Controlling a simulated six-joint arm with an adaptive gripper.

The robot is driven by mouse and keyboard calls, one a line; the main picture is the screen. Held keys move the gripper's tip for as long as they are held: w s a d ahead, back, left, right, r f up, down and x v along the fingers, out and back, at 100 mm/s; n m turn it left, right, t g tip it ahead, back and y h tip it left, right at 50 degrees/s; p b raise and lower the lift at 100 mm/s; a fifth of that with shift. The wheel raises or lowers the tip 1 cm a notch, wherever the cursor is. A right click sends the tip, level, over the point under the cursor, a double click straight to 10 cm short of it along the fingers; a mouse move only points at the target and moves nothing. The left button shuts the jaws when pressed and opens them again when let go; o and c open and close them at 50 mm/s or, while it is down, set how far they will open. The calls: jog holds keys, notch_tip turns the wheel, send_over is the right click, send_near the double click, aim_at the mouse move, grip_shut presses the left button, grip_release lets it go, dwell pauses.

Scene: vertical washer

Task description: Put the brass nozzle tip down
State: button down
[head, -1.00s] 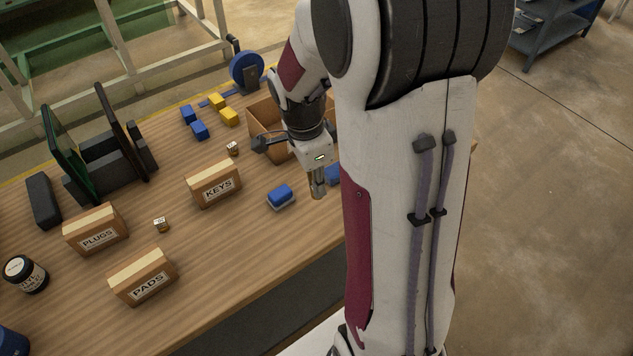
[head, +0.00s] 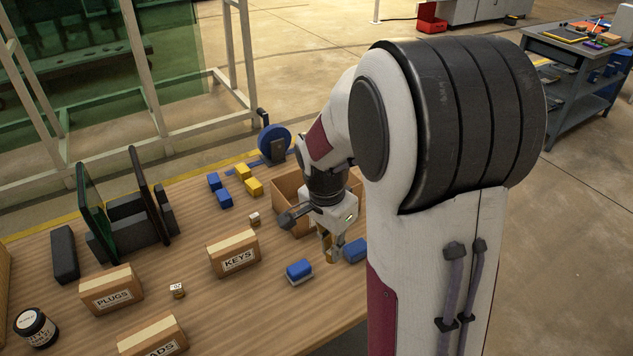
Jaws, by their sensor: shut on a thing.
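My gripper (head: 327,246) is at the right part of the wooden table, with its fingers pointing down. It is shut on a small brass-coloured piece, the brass nozzle tip (head: 331,257), which shows at the fingertips and is partly hidden by them. The nozzle tip is between two blue blocks with pale undersides, one to the left (head: 299,270) and one to the right (head: 355,249). I cannot tell whether the nozzle tip touches the table.
An open cardboard box (head: 287,203) stands just behind my gripper. Boxes labelled KEYS (head: 233,254), PLUGS (head: 111,291) and PADS (head: 152,337) stand to the left. Small blue (head: 219,190) and yellow (head: 248,180) blocks lie farther back. Bare table shows between KEYS and the left blue block.

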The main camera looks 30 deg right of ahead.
jog(key=w+d+r+n, duration=0.1)
jog(key=w+d+n, duration=0.1)
jog(key=w+n, duration=0.5)
jog(key=w+d+r+n, duration=0.1)
jog(key=w+d+n, duration=0.2)
jog(key=w, duration=0.7)
jog(key=shift+n+t+y, duration=0.3)
jog(key=shift+t+y, duration=0.2)
jog(key=w+d+f, duration=0.1)
jog(key=w+f, duration=0.1)
jog(key=w+d+f, duration=0.1)
jog(key=w+f, duration=0.1)
jog(key=f, duration=0.1)
jog(key=w+d+f, duration=0.1)
jog(key=w+f, duration=0.1)
jog(key=f, duration=0.1)
jog(key=shift+d, duration=0.35)
jog(key=shift+f, duration=2.5)
jog(key=shift+f, duration=0.1)
